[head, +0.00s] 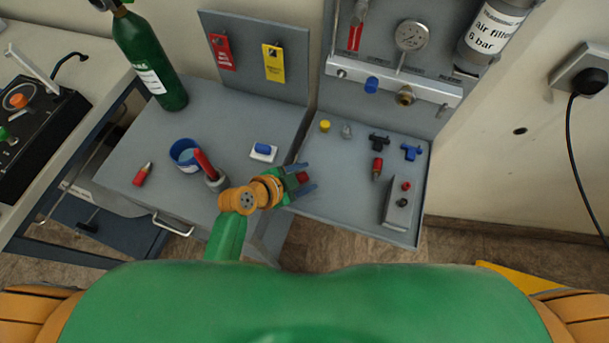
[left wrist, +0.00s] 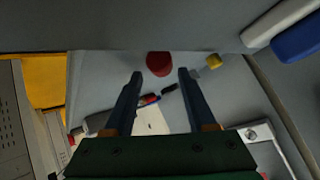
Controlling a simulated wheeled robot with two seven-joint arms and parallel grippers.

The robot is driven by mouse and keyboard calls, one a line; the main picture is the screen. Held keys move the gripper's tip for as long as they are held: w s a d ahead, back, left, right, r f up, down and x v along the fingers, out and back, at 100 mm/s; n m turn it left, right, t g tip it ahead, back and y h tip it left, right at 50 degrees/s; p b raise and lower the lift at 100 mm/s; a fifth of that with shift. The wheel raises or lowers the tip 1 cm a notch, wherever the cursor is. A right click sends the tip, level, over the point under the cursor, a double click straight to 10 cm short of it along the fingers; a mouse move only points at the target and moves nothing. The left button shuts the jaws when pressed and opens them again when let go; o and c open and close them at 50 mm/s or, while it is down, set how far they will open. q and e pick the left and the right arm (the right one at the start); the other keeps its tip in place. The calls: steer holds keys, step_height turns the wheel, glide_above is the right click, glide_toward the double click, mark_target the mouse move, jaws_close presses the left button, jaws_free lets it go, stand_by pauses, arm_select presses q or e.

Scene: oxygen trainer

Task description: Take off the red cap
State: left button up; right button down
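A round red cap (left wrist: 160,64) shows in the left wrist view just beyond my left gripper (left wrist: 160,74), between its two fingers and by the edge of a grey surface. The fingers stand apart with a gap between them, and I see no grip on the cap. In the head view my left gripper (head: 304,180) is over the front part of the grey bench, and the red cap (head: 303,177) shows at its fingers. What the cap sits on is hidden. My right gripper is in neither view.
A blue block on a white base (head: 263,151) lies left of the gripper. A blue cup (head: 185,154) and a red-handled tool (head: 205,165) stand farther left. Small fittings, a yellow cap (head: 325,126) and a grey box (head: 398,205) lie on the right tray (head: 345,205). A green cylinder (head: 150,60) stands behind.

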arm_select(q)
steer(key=shift+s+f, duration=0.15)
steer(key=shift+s, duration=0.05)
steer(key=p+v, duration=0.1)
steer(key=v, duration=0.6)
steer(key=shift+w, duration=0.1)
stand_by(0.7)
